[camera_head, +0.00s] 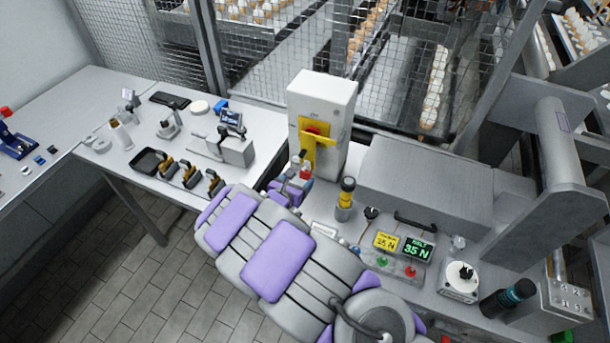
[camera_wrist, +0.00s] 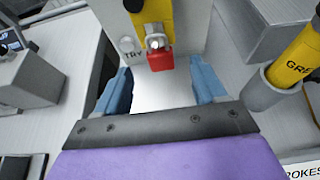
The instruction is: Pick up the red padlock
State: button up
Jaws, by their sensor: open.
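The red padlock (camera_wrist: 160,60) shows in the wrist view with its grey shackle up, at the lower end of a yellow handle (camera_wrist: 152,12). In the head view the padlock (camera_head: 305,173) is a small red patch below the yellow handle (camera_head: 318,153) on the white switch box (camera_head: 321,105). My gripper (camera_wrist: 162,86) is open, with its two blue fingers apart to the left and right. The padlock lies between and a little beyond the fingertips in the picture, and neither finger appears to touch it. In the head view my arm partly covers the gripper (camera_head: 290,188).
A yellow cylinder in a grey holder (camera_wrist: 290,70) stands close on the right. A grey device (camera_wrist: 28,70) is on the left. The bench (camera_head: 262,105) also bears a black tray (camera_head: 150,161) and several dark-and-orange tools. A wire mesh fence stands behind.

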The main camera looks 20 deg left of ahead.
aim_at(304, 174)
jog(key=b+x, duration=0.1)
jog(key=x, duration=0.4)
jog(key=shift+s+a+f, duration=0.1)
jog(key=shift+a+f, duration=0.05)
jog(key=shift+f, duration=0.05)
jog(key=shift+r, duration=0.1)
jog(key=shift+c, duration=1.2)
jog(key=c, duration=0.9)
